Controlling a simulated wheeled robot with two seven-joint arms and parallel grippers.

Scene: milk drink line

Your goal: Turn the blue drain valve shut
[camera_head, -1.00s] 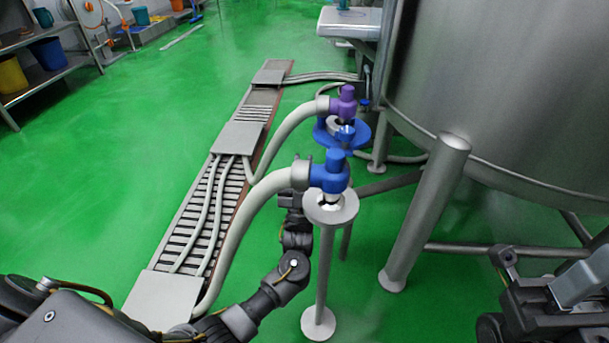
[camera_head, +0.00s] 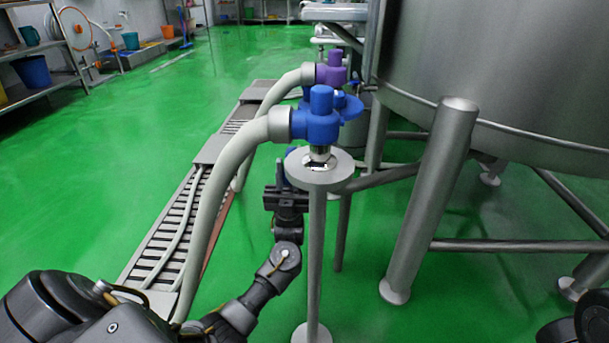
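The blue drain valve (camera_head: 318,122) has an upright blue cap and joins a thick pale hose (camera_head: 225,160) on its left. It sits above a round grey plate (camera_head: 318,178) on a slim post. My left gripper (camera_head: 281,178) is below and left of the valve, beside the plate and apart from the valve. The plate's edge is close to its fingers, and their opening cannot be made out. Only a dark part of my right arm shows at the lower right corner; its gripper is out of view.
A purple valve (camera_head: 331,72) with its own hose stands behind, near a blue disc (camera_head: 349,106). A large steel tank (camera_head: 490,75) and its thick leg (camera_head: 430,200) are on the right.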

